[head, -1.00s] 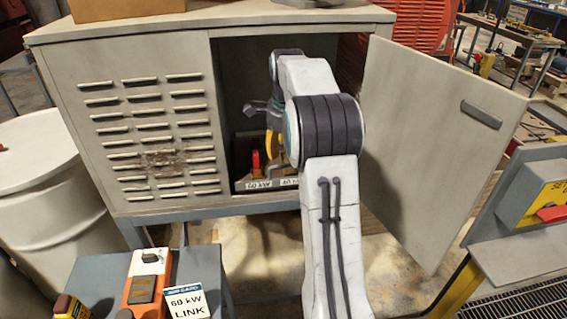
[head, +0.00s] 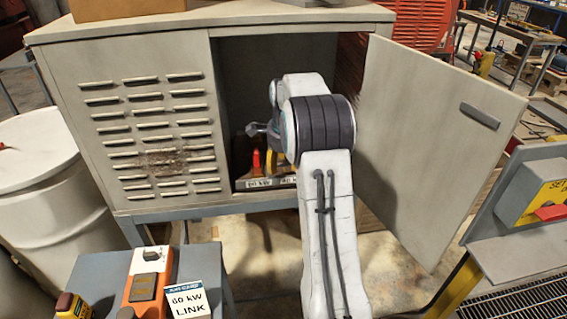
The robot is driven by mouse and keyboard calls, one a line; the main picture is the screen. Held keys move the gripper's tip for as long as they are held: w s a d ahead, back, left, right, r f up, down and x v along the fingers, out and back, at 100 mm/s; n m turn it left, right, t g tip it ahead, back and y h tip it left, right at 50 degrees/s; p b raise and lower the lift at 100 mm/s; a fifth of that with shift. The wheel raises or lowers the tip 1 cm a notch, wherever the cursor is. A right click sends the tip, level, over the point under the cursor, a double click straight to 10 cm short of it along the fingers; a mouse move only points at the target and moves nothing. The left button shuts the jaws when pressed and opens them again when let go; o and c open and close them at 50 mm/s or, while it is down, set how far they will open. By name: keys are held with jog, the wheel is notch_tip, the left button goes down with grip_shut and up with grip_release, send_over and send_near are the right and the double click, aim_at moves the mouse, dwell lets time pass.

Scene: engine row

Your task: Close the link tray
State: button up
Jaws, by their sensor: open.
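The link tray (head: 240,184) is low inside the open cabinet, with white labels along its front; one reads "60 kW" and the other is partly hidden by my arm. A red upright piece (head: 256,160) stands at the tray, with a yellow piece (head: 270,161) just right of it. My gripper (head: 259,130) is inside the cabinet, just above these pieces, largely hidden behind my arm. It is open, and I see nothing held in it. I cannot tell whether it touches the yellow piece, or how far out the tray is.
The cabinet door (head: 430,140) stands wide open on the right. The louvred panel (head: 150,130) closes the left side. A white drum (head: 45,190) stands left.

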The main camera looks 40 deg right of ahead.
jog(key=shift+c, duration=0.3)
grip_shut()
jog(key=shift+s, duration=0.1)
